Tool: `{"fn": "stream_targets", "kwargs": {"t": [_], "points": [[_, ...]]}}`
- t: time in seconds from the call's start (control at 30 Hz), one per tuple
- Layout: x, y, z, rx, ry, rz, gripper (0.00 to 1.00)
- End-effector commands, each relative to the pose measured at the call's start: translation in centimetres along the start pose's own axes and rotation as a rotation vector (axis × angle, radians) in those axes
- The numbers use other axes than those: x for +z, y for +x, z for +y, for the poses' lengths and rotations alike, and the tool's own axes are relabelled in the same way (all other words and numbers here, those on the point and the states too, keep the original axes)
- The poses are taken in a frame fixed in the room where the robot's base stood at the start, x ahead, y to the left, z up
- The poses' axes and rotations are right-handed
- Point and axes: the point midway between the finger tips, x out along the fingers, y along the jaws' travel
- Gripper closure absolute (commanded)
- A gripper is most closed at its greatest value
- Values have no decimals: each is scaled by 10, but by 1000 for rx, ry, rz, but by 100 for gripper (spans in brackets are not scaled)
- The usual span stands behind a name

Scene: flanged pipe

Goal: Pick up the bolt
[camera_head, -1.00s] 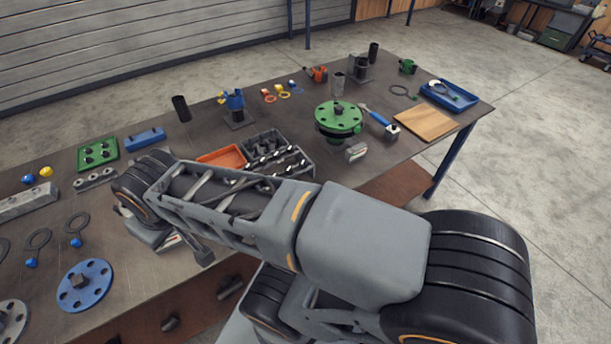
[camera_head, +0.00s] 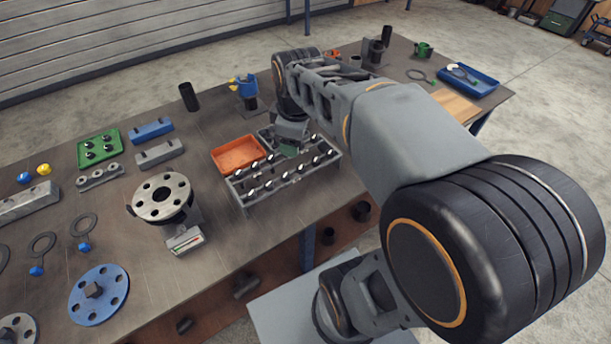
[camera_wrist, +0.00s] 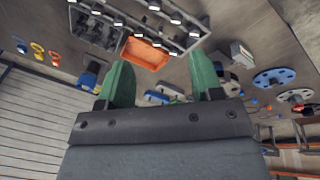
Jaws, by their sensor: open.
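Several bolts (camera_head: 269,184) with bright heads stand in rows in a grey rack (camera_head: 243,204) at the middle of the bench. In the wrist view, bolts (camera_wrist: 153,6) show at the top, in the rack (camera_wrist: 76,19), beyond my fingertips. My gripper (camera_head: 290,149) hangs over the back part of the rack in the head view, and its wrist covers some of what lies there. In the wrist view my gripper (camera_wrist: 161,62) has two green fingers spread wide apart, with nothing between them. Which bolt is meant I cannot tell.
An orange tray (camera_head: 238,154) sits left of the rack. A grey flange (camera_head: 161,196) stands left, near a small gauge block (camera_head: 186,240). A blue holder (camera_head: 247,91) and a dark cylinder (camera_head: 188,97) stand behind.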

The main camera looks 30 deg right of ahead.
Motion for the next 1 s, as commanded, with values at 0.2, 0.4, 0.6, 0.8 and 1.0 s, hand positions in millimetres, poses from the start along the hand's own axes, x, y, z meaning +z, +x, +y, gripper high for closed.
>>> {"fn": "stream_targets", "kwargs": {"t": [0.2, 0.4, 0.6, 0.8, 1.0], "points": [[-2, 50, 52, -113, -482, -52, 40], [0, 78, 80, -190, -772, -48, 40], [3, 99, 88, -223, -894, -38, 40], [8, 134, 83, -227, -909, -37, 40], [11, 161, 78, -225, -908, -37, 40]]}}
